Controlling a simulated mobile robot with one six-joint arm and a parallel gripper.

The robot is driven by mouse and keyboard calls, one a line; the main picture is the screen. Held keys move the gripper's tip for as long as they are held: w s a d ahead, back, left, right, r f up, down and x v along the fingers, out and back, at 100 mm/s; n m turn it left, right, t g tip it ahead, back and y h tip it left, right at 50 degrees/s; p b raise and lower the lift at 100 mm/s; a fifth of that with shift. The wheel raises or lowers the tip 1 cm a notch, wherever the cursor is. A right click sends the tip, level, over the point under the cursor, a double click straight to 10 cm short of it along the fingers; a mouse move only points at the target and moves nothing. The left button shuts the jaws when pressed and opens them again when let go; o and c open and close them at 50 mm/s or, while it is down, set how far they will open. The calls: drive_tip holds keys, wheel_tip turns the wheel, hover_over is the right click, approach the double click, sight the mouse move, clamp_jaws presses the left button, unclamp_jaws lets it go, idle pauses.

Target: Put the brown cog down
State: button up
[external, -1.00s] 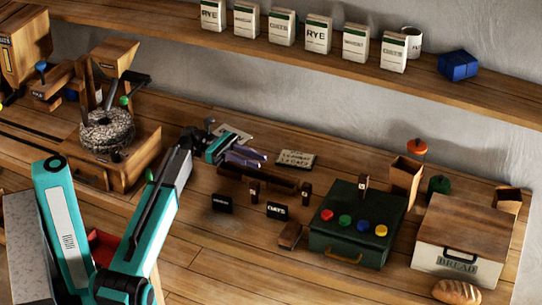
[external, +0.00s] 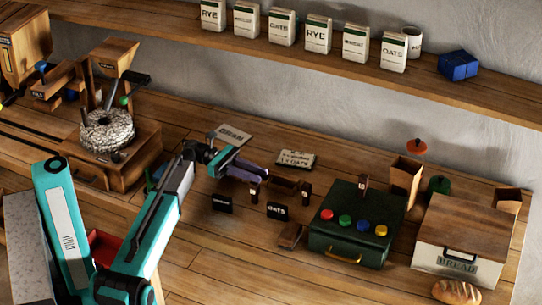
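My gripper (external: 249,171) is at the end of my teal arm, low over the middle of the bench. Its purple-grey fingers point right and cover the left part of a dark brown wooden rack (external: 286,185) with small numbered posts. I cannot make out the brown cog in this view. The fingers are too small and dark to tell whether they are open, or shut on something.
Small black label signs, one reading OATS (external: 277,211), stand in front of the rack. A green box with coloured knobs (external: 347,251) and a bread box (external: 458,265) are to the right. A stone mill (external: 107,131) stands left.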

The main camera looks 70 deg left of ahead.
sight(259, 189)
drive_tip(key=shift+f, duration=0.95)
drive_tip(key=shift+f, duration=0.1)
drive_tip(key=shift+f, duration=2)
drive_tip(key=shift+w+d+f, duration=0.1)
drive_tip(key=shift+d+f, duration=0.1)
drive_tip(key=shift+f, duration=0.1)
drive_tip(key=shift+p+x, duration=0.3)
drive_tip(key=shift+x, duration=0.95)
clamp_jaws()
